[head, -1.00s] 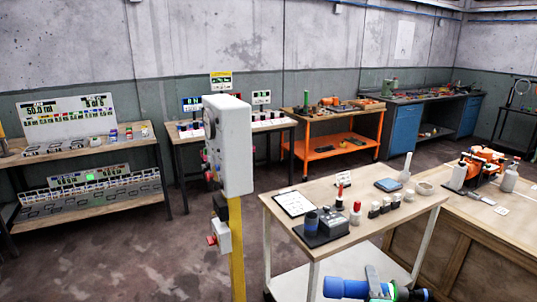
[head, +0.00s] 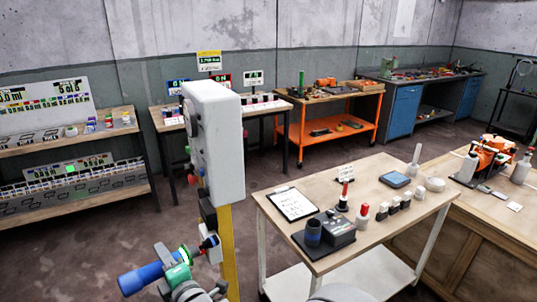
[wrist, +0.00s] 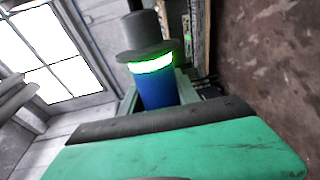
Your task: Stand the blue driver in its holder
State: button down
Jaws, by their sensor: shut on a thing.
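The blue driver (head: 140,279) is in my gripper (head: 177,274) at the lower left of the head view, held in the air and lying nearly level. Its blue end points left and its lit green ring and dark nose point right, close to the yellow post. In the wrist view the driver (wrist: 158,92) shows its blue body, glowing green ring and grey nose beyond my green gripper (wrist: 165,112); the jaws hide part of it. A dark upright cup (head: 313,232) on a black base, apparently the holder, stands on the front left of the wooden-topped cart.
A yellow post (head: 230,255) with a grey box (head: 213,140) stands between the driver and the cart (head: 290,190). A wooden bench (head: 470,215) stands at right.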

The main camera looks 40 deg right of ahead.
jog(key=d+r+m+h, duration=0.2)
jog(key=d+m, duration=0.3)
jog(key=d, duration=0.4)
jog(key=w+d+r+m+g+h+p, duration=0.1)
jog(key=d+r+m+h, duration=0.1)
jog(key=d+m, duration=0.3)
jog(key=d+r+m+h, duration=0.2)
jog(key=d+m, duration=0.3)
jog(key=d, duration=0.7)
jog(key=shift+w+d+r+h, duration=0.25)
jog(key=shift+d+h, duration=0.15)
jog(key=shift+h, duration=0.1)
jog(key=s+d+r+m+g+h, duration=0.1)
jog(key=s+d+r+m, duration=0.1)
jog(key=d, duration=0.5)
jog(key=s+d+r+m+h+p, duration=0.1)
jog(key=s+d+r+m, duration=0.2)
jog(key=d, duration=0.4)
jog(key=s+d+r+m+g+h, duration=0.1)
jog(key=s+d+r+m+h, duration=0.1)
jog(key=d, duration=0.6)
jog(key=s+r+m, duration=0.1)
jog(key=s+m, duration=0.1)
jog(key=m, duration=0.1)
jog(key=shift+s+m+g, duration=0.3)
jog(key=shift+s, duration=0.1)
jog(key=shift+a+f+b, duration=0.15)
jog(key=shift+b, duration=0.15)
